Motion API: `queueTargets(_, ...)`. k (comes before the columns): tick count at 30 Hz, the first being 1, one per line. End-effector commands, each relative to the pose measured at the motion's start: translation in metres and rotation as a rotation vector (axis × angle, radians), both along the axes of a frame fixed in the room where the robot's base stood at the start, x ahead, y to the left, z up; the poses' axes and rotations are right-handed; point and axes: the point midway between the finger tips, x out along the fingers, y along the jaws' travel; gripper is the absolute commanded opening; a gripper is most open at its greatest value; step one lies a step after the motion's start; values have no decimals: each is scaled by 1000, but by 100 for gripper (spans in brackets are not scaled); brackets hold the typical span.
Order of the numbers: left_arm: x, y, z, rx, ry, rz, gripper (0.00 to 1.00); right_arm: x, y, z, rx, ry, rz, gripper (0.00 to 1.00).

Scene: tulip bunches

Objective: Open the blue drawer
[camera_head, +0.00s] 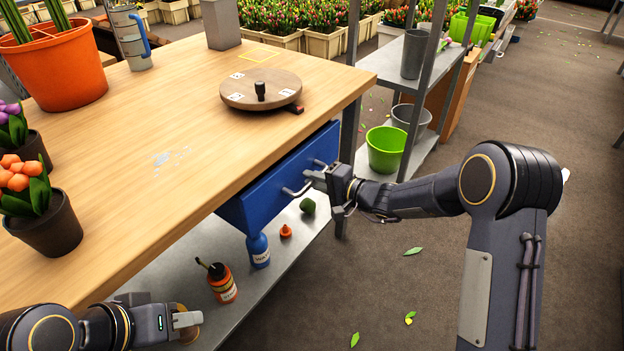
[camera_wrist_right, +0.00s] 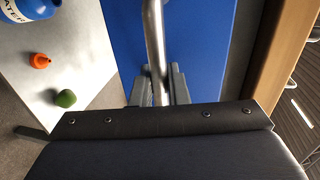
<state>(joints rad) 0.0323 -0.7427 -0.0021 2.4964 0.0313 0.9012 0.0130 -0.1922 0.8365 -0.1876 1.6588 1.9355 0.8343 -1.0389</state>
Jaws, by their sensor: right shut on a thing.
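The blue drawer (camera_head: 265,193) sits under the front edge of the wooden table. It has a silver bar handle (camera_head: 297,190), and its front appears about level with the table edge. My right gripper (camera_head: 318,175) is at the handle in the head view. In the right wrist view its two fingers (camera_wrist_right: 160,88) are shut around the silver bar, with the blue drawer front (camera_wrist_right: 205,50) behind it. My left gripper (camera_head: 190,320) is low at the bottom left, away from the drawer; its finger gap is not clear.
The table (camera_head: 190,90) carries a round turntable (camera_head: 260,90) and flower pots at the left. The lower shelf (camera_head: 200,265) holds a blue bottle (camera_head: 258,250), a red bottle (camera_head: 222,283) and a green item (camera_head: 308,206). A metal rack (camera_head: 420,150) stands behind. Floor in front is open.

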Motion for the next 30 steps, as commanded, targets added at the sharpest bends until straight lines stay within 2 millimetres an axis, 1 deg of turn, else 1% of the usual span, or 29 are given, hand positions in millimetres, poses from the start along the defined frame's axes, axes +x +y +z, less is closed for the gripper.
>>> queueTargets(5,0,0,-15,0,0,0,36,-15,-23,-4,1,1,-5,0)
queueTargets(8,0,0,-25,0,0,0,36,-28,-41,-5,1,-1,-6,0)
queueTargets(15,0,0,-47,0,0,0,36,-66,-94,-4,-1,-1,-8,0)
queueTargets(21,0,0,-59,0,0,0,36,-96,-133,-3,-1,0,-6,0)
queueTargets(24,0,0,-63,0,0,0,36,-108,-150,-3,-1,0,-7,0)
queueTargets(30,0,0,-68,0,0,0,36,-126,-174,-2,-1,1,-3,0)
